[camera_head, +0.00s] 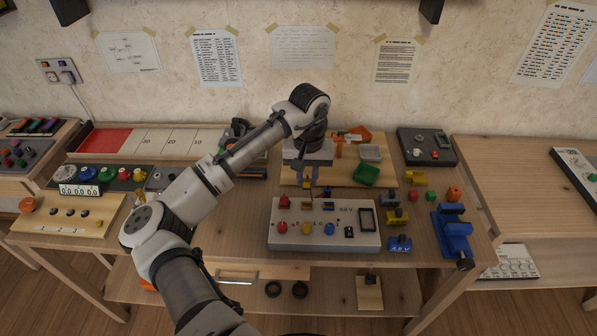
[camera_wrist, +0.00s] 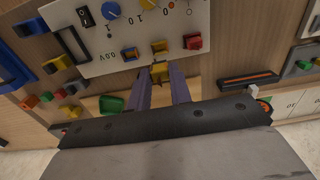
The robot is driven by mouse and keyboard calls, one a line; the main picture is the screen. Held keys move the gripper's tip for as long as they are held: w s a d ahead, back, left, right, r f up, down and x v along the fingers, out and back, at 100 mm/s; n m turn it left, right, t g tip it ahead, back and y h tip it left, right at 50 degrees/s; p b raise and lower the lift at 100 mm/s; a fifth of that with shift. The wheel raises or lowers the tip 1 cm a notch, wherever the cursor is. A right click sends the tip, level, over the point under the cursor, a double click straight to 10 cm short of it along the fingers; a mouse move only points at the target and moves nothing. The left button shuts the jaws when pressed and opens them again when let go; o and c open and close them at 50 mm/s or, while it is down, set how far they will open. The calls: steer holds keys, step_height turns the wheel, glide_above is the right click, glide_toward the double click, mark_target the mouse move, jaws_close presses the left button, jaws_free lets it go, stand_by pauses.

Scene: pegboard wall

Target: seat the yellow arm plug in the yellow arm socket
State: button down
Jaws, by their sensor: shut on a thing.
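My gripper (camera_head: 308,187) points down behind the white control panel. In the wrist view my gripper (camera_wrist: 160,82) has its purple fingers closed on the yellow arm plug (camera_wrist: 159,71). The plug shows in the head view only as a small yellow patch between the fingers. The yellow arm socket (camera_wrist: 160,47) is on the panel's back edge, between a red socket (camera_wrist: 193,41) and a blue socket (camera_wrist: 130,53). In the wrist view the plug lies just short of the yellow socket, roughly in line with it. Whether they touch I cannot tell.
The white panel (camera_head: 350,240) carries knobs, a switch and a dark window. A green bin (camera_head: 366,174) and a grey bin (camera_head: 370,153) stand behind it on a wooden board. A blue vise (camera_head: 453,235) stands at the right table edge. Small coloured blocks lie between.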

mark_target(307, 186)
steer(key=shift+f+b, duration=2.5)
steer(key=shift+f, duration=0.3)
steer(key=shift+p, duration=0.75)
steer(key=shift+f+b, duration=0.45)
steer(key=shift+f, duration=0.45)
steer(key=c, duration=1.2)
jaws_free()
steer(key=shift+r, duration=0.1)
steer(key=shift+r+p, duration=2.35)
steer(key=shift+r, duration=0.1)
